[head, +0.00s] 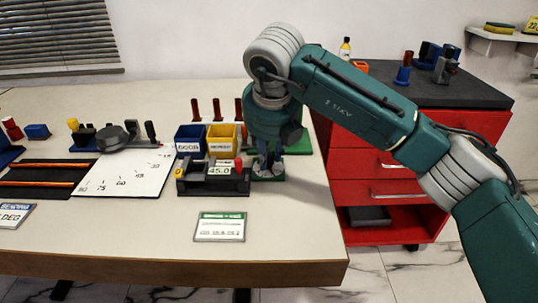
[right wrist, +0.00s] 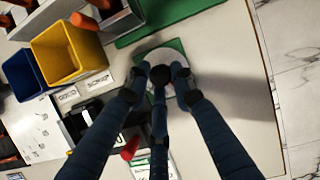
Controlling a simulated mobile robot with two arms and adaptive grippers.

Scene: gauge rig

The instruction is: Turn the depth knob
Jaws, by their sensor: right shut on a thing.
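My right gripper (head: 267,168) points straight down at the right end of the depth gauge (head: 213,183), a dark block with a display reading 45.0. In the right wrist view its three dark fingers (right wrist: 161,76) close around the depth knob (right wrist: 160,55), a pale round part on a small green plate (right wrist: 182,46). The fingers hide much of the knob, so its marking cannot be read. The gauge has a yellow part at its left and a red one at its right. My left gripper is not in view.
Blue (head: 190,141) and yellow (head: 222,140) bins stand just behind the gauge. A green-headed card (head: 220,227) lies in front. A white angle sheet (head: 125,173) lies left. The table's right edge is close to my gripper, with a red cabinet (head: 385,205) beyond.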

